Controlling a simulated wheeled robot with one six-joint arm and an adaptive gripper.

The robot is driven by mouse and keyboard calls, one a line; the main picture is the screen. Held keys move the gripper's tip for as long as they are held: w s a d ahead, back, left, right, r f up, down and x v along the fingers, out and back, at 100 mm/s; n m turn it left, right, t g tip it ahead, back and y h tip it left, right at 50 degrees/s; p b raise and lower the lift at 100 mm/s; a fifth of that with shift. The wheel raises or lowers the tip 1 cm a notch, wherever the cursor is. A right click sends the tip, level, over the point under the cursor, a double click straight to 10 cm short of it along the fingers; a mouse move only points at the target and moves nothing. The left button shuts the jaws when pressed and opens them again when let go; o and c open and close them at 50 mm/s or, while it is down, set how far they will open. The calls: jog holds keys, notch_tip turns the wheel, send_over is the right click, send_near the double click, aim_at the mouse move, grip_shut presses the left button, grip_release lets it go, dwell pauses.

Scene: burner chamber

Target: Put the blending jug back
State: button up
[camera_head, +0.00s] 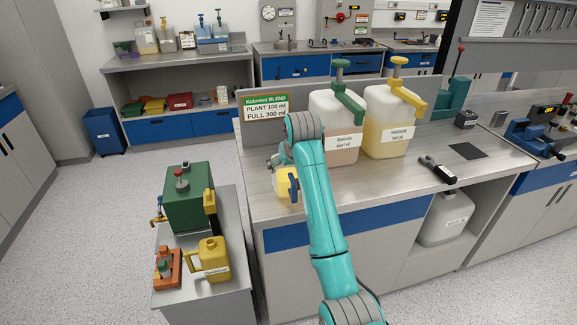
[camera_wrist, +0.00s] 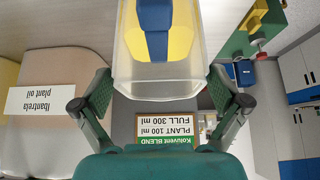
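The blending jug (camera_head: 282,186) is clear, with yellow liquid inside and a blue handle facing me. It is upright over the front left corner of the bench; I cannot tell if its base touches the bench top. In the wrist view, which is upside down, the jug (camera_wrist: 186,60) fills the space between the two green finger pads. My gripper (camera_wrist: 160,90) is closed against the jug's sides near its rim. In the head view my gripper (camera_head: 277,163) is partly hidden by my wrist.
A blend sign (camera_head: 265,108) stands behind the jug. Two pump jugs, plant oil (camera_head: 335,125) and a yellow one (camera_head: 386,125), stand right of it. A low grey stand (camera_head: 235,285) at left bears a green tank (camera_head: 188,200) and yellow can (camera_head: 213,260). A black tool (camera_head: 437,170) lies right.

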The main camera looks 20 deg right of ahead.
jog(key=v, duration=1.2)
jog(key=shift+r, duration=0.1)
